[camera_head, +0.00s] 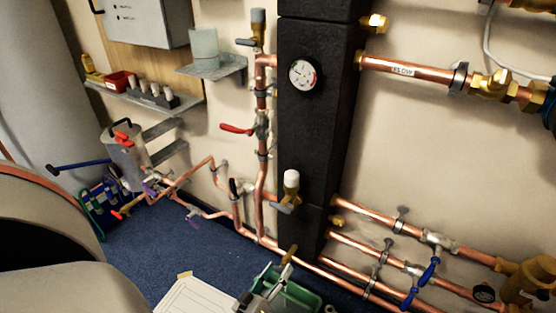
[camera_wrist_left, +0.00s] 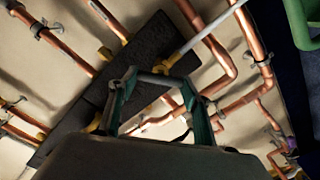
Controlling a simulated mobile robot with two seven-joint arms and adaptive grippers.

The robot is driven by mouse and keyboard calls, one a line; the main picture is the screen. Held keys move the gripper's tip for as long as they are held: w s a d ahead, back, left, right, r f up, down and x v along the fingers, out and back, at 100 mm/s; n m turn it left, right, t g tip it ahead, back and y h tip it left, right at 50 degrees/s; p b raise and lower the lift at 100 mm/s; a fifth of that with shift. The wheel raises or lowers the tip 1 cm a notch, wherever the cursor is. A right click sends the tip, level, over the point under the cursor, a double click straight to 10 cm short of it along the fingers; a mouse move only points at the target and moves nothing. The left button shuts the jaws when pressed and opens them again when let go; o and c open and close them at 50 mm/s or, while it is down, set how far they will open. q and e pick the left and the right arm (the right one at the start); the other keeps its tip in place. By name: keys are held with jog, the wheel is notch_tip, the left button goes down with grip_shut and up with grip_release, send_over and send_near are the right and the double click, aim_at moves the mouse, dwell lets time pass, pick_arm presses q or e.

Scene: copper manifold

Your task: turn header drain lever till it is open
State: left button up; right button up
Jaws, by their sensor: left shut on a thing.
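The header (camera_head: 318,120) is a tall black insulated block on the wall. A brass piece (camera_head: 289,254) shows at its foot and looks like the drain. The black header (camera_wrist_left: 125,75) lies behind. My right gripper is out of view.
Copper pipes (camera_head: 330,272) run low along the wall beside the header. Blue-handled valves (camera_head: 428,271) are at right and a red-handled valve (camera_head: 236,129) at left. A green crate (camera_head: 312,300) and a white panel (camera_head: 196,299) sit close by on the blue floor.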

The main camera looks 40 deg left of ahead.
pick_arm(q)
jog(key=n, duration=0.3)
jog(key=shift+s+f+n, duration=0.1)
jog(key=shift+f+n, duration=0.05)
jog(key=shift+n, duration=0.25)
jog(key=n+b, duration=0.1)
jog(key=n, duration=0.2)
jog(key=shift+n, duration=1.3)
jog(key=shift+n+b, duration=0.35)
jog(key=shift+n, duration=0.25)
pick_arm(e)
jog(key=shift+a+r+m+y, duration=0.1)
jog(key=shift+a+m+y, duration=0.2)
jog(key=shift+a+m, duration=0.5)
pick_arm(q)
jog(key=shift+n, duration=0.3)
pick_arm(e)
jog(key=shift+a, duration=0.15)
pick_arm(q)
jog(key=o, duration=1.1)
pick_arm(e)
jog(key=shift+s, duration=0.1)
